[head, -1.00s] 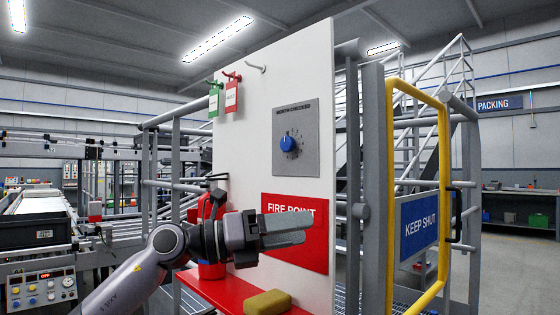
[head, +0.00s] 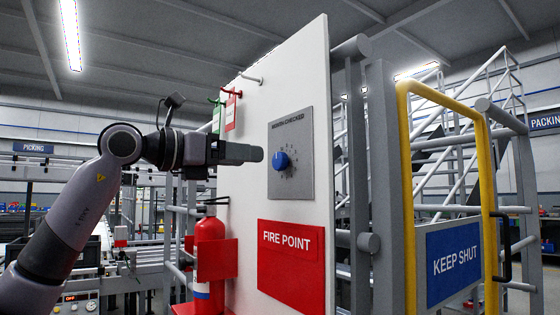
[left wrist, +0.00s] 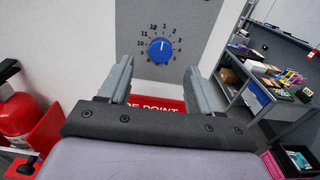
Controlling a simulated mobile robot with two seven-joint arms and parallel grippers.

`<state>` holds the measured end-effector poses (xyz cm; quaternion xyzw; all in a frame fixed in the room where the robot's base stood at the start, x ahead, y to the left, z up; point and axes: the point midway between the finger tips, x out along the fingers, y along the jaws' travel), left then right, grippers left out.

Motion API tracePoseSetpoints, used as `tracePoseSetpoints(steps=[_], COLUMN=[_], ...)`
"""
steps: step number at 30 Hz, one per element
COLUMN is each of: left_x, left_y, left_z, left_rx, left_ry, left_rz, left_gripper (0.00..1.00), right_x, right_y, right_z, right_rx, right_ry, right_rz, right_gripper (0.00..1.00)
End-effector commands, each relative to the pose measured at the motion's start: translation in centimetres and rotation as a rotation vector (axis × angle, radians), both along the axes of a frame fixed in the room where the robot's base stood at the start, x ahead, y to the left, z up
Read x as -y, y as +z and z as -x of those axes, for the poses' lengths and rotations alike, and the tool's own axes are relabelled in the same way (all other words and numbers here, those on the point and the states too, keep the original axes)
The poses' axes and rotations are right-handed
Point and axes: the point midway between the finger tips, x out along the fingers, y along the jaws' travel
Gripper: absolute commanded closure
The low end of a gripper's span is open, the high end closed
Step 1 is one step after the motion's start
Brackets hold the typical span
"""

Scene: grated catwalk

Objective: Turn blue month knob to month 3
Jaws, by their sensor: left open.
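The blue month knob (head: 281,160) sits on a grey dial plate (head: 302,182) headed "MONTH CHECKED" on the white panel. In the left wrist view the knob (left wrist: 160,50) shows numbers around it. A pale mark on it points roughly up, around 12 or 1; I cannot tell exactly which. My left gripper (head: 252,154) is level with the knob, its fingertips just left of it in the head view. In the left wrist view the fingers (left wrist: 160,82) are spread wide and empty, with the knob above and between their tips, not touching. My right gripper is not in view.
A red fire extinguisher (head: 210,240) hangs below my left gripper. A red "FIRE POINT" sign (head: 290,255) is under the dial. Red and green tags (head: 230,112) hang on hooks at upper left. A yellow gate frame (head: 407,200) stands to the right.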

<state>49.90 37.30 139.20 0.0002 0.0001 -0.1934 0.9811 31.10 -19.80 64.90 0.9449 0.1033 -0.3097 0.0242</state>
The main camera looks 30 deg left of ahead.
Motion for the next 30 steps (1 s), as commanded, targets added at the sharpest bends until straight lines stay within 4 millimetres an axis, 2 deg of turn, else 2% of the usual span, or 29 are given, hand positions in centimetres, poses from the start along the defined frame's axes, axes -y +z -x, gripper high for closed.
tracePoseSetpoints(steps=[12, 23, 24, 28, 29, 30], left_x=[2.3, 2.6, 2.6, 2.6, 2.6, 2.6], left_y=[0.1, 0.0, 0.0, 0.0, 0.0, 0.0], left_z=[-5.4, -6.1, -6.1, -6.1, -6.1, -6.1], left_rx=[-0.001, 0.0, 0.0, 0.0, 0.0, 0.0], left_ry=[-0.003, -0.003, -0.003, -0.003, -0.003, -0.002], left_rz=[0.0, 0.0, 0.0, 0.0, 0.0, 0.0], left_gripper=[0.36, 0.36, 0.43, 0.85, 0.92, 0.92], right_x=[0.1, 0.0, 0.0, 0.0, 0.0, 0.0], right_y=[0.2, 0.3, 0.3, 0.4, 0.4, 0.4], right_z=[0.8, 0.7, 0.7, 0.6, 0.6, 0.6], right_rx=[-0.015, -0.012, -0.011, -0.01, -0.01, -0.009], right_ry=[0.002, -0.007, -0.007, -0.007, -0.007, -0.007], right_rz=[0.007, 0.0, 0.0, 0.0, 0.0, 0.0], right_gripper=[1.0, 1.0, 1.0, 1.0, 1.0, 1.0])
